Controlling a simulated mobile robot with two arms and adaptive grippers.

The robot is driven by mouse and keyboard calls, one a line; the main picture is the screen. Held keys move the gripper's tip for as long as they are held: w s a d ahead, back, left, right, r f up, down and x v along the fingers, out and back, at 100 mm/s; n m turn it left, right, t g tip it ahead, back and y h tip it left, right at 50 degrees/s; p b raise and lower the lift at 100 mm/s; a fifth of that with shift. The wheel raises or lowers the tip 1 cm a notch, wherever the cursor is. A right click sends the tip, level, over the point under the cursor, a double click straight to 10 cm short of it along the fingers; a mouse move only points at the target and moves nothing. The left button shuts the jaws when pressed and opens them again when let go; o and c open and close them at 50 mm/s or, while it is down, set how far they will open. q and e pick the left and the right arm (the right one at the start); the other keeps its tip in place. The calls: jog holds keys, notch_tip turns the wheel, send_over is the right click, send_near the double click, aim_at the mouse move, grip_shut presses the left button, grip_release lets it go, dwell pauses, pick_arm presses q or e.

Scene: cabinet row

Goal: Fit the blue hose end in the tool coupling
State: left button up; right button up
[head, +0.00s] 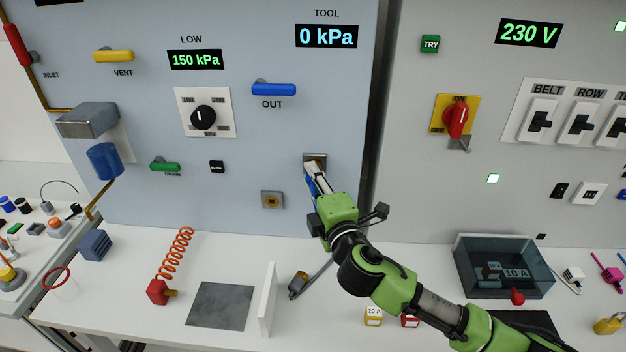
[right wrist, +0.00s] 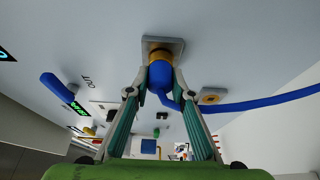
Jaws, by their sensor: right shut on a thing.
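The tool coupling (head: 315,157) is a square grey plate on the blue-grey panel; it also shows in the right wrist view (right wrist: 176,43). My right gripper (head: 311,171) is at this plate, shut on the blue hose end (right wrist: 161,82). The hose end points at the plate, and a brass ring (right wrist: 160,57) shows between them. It looks lined up and against the coupling, but I cannot tell how far in it sits. The blue hose (right wrist: 262,104) trails to the right in the wrist view. In the head view the fingers mostly hide the hose end. My left gripper is not in view.
A second square fitting with a brass centre (head: 272,200) is lower left of the coupling. The blue OUT lever (head: 273,90) is above. The TOOL display (head: 326,36) reads 0 kPa, the LOW display (head: 195,60) 150 kPa. A white upright divider (head: 266,300) stands on the bench.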

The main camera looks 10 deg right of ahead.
jog(key=shift+w, duration=0.2)
jog(key=o, duration=1.1)
jog(key=s+d, duration=0.1)
jog(key=s, duration=1.1)
jog(key=shift+d, duration=0.25)
